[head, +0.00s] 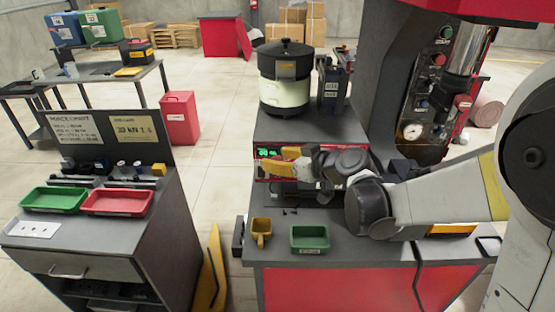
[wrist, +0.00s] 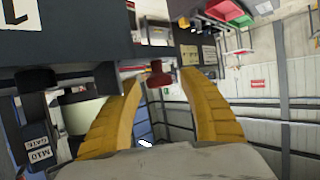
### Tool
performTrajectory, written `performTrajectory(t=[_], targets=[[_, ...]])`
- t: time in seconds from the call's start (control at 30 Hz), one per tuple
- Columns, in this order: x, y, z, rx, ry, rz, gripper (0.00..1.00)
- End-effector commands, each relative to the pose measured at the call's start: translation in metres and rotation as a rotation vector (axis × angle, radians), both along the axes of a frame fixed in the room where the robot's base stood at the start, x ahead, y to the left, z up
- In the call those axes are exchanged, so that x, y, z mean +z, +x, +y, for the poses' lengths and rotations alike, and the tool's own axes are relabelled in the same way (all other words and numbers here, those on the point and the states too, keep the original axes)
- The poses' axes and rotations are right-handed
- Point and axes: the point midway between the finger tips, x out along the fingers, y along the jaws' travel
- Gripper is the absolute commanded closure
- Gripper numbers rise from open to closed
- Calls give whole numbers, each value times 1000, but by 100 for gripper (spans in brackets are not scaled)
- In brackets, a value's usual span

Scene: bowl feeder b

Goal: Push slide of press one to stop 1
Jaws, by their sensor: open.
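My gripper (head: 270,164) reaches left over the bench, in front of a red panel (head: 265,152) with a green display. In the wrist view my gripper (wrist: 160,82) shows two yellow fingers spread apart with nothing gripped. A small red knob (wrist: 160,74) on a dark mount shows in the gap between the fingertips; I cannot tell whether it touches either finger. I cannot tell for sure which part is the slide of press one, and no stop 1 mark is readable. In the head view my gripper and arm hide part of the bench behind them.
A bowl feeder (head: 285,92) stands behind my gripper. A yellow scoop (head: 261,230) and a green tray (head: 310,238) lie on the front of the bench. The dark press frame (head: 395,65) with its gauge rises at right. A side cabinet (head: 100,240) stands left across an aisle.

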Motion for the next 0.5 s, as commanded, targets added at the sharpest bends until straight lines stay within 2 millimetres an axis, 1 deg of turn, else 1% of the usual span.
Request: performTrajectory(t=[0.07,0.1,0.17,0.2,0.23,0.37,0.5], targets=[[0,0,0,0,0,0,52],[0,0,0,0,0,0,65],[0,0,0,0,0,0,83],[0,0,0,0,0,0,95],[0,0,0,0,0,0,100],[0,0,-1,0,0,0,100],[0,-1,-6,0,0,1,100]])
